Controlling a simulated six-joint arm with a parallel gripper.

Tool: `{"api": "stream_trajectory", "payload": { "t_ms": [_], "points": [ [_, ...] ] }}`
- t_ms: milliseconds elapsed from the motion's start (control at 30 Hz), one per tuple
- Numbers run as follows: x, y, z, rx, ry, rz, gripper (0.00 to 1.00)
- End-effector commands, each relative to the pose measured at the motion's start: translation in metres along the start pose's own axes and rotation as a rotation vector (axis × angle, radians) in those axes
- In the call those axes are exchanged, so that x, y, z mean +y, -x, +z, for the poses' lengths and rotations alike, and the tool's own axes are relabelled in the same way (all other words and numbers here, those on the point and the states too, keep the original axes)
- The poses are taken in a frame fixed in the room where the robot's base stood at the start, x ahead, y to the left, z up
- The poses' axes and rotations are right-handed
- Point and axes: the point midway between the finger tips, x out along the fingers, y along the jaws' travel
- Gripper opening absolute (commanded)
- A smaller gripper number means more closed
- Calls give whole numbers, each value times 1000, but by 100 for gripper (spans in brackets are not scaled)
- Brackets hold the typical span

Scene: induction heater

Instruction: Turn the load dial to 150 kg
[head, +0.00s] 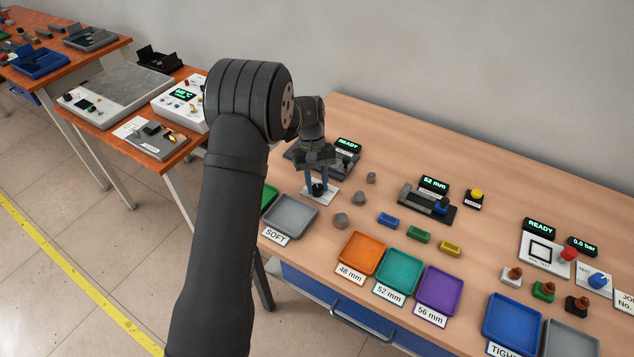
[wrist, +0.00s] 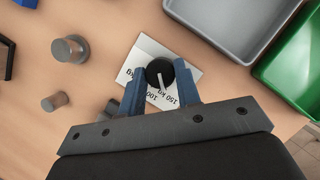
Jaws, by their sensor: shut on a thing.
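The load dial (wrist: 158,68) is a round black knob with a white pointer line, on a white label plate (wrist: 150,47). In the wrist view the pointer aims toward the bottom edge, near the printed "100" and "150 kg"; the print is upside down and partly covered, so the exact setting is hard to tell. My gripper (wrist: 160,70) is shut on the dial, a blue finger on each side of it. In the head view my gripper (head: 318,187) points down at the plate (head: 328,196), and the knob is small and dark between the fingertips.
A grey SOFT tray (head: 290,215) and a green tray (head: 268,198) are close by. A dark device with a READY display (head: 347,144) stands behind my gripper.

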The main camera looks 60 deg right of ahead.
Motion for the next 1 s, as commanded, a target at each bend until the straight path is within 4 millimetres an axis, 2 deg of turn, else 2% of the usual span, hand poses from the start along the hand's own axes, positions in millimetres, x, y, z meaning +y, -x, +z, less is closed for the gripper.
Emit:
{"api": "stream_trajectory", "payload": {
  "t_ms": [100,133,200,233,500,633,767,1000],
  "points": [
    [0,-1,0,-2,1,-1,7],
    [0,-1,0,-2,1,-1,36],
    [0,-1,0,-2,0,-1,50],
    [0,-1,0,-2,0,-1,52],
    [0,0,0,0,0,0,52],
    [0,10,0,2,-1,1,52],
    [0,33,0,3,-1,1,52],
    [0,92,-1,4,1,2,52]
  ]
}}
